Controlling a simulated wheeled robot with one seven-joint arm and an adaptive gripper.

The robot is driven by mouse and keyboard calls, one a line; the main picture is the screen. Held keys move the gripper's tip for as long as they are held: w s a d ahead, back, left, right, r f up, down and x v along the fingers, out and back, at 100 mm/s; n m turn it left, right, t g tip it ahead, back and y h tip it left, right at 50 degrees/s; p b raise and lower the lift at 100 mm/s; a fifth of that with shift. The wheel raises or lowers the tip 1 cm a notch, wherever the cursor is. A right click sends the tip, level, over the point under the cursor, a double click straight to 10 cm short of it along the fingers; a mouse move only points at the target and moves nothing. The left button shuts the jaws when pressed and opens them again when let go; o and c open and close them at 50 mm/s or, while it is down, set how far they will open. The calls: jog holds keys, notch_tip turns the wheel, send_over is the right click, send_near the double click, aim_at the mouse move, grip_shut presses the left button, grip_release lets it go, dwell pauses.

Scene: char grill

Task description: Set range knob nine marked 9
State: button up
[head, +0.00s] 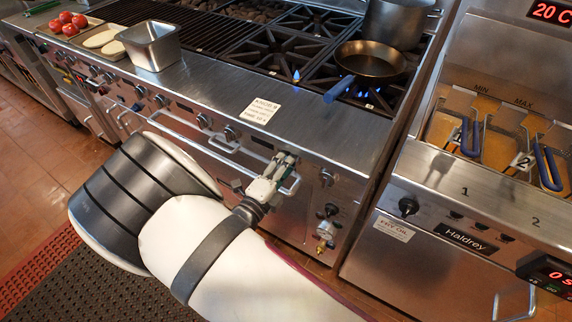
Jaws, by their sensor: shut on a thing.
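The range (200,95) is a long steel cooktop with a row of dark knobs along its front panel. My gripper (286,160) is at this panel, right of the middle, with its fingers shut on what appears to be a range knob, mostly hidden by the fingers. I cannot read a number 9 on it. Another knob (327,177) shows uncovered to the right, and a knob (203,121) sits to the left. A white label (261,109) with small print lies on the front ledge above my gripper; its text is too small to read surely.
A pan (371,62) with a blue handle (338,90) sits over blue flames. A pot (394,22) stands behind it. A steel container (151,46) is on the left ledge. Oven handles (212,148) stick out below the knobs. A fryer (470,190) stands to the right.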

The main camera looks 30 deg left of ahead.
jog(key=o, duration=1.2)
jog(key=s, duration=0.7)
jog(key=shift+s+a, duration=0.25)
jog(key=shift+a, duration=0.05)
